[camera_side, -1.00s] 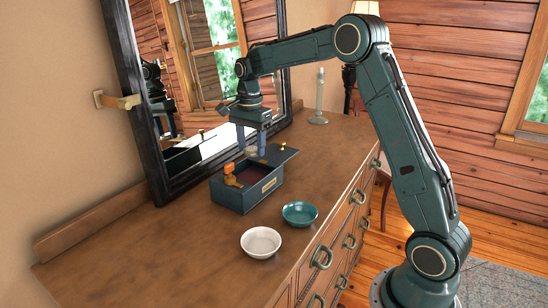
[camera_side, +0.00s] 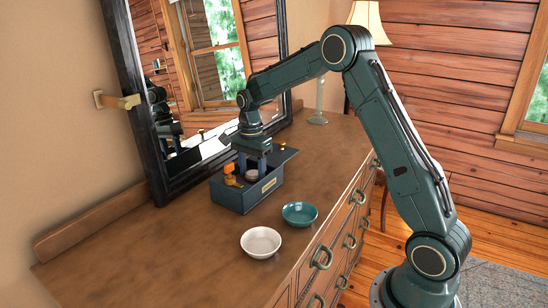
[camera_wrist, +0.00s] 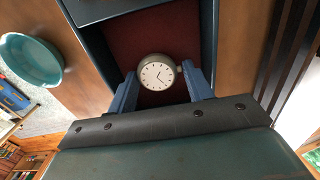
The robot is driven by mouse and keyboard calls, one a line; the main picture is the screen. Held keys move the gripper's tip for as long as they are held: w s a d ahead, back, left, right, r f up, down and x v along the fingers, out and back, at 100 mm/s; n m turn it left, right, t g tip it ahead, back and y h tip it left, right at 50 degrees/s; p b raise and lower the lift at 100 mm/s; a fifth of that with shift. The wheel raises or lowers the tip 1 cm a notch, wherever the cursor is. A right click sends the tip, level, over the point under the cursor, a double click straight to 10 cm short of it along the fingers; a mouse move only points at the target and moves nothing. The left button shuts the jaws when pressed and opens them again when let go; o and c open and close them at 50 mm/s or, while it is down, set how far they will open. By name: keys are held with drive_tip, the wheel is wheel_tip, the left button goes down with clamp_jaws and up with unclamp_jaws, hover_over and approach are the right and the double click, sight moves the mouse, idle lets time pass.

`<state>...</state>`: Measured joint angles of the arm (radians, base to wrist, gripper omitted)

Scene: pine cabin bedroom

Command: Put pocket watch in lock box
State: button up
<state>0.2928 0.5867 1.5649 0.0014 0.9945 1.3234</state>
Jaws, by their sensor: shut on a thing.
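The lock box (camera_side: 232,198) is a dark blue box on the dresser in front of the mirror, with its lid slid back to the right and a dark red lining (camera_wrist: 122,42) inside. My gripper (camera_wrist: 160,86) is shut on the pocket watch (camera_wrist: 158,74), a round watch with a white dial. I cannot tell whether the watch touches the floor of the box. An orange-topped piece (camera_side: 229,168) stands at the box's left end.
A teal bowl (camera_side: 299,214) and a white bowl (camera_side: 261,242) stand on the dresser (camera_side: 165,250) in front of the box. A large dark-framed mirror (camera_side: 163,178) stands close behind it. A pale candlestick (camera_side: 318,118) stands farther back. The dresser's left part is clear.

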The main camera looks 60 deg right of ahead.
sight(252, 173)
drive_tip(key=shift+f, duration=0.15)
drive_tip(key=o, duration=0.7)
wheel_tip(252, 173, up, 12)
drive_tip(key=shift+r, duration=0.15)
idle(0.6)
idle(0.5)
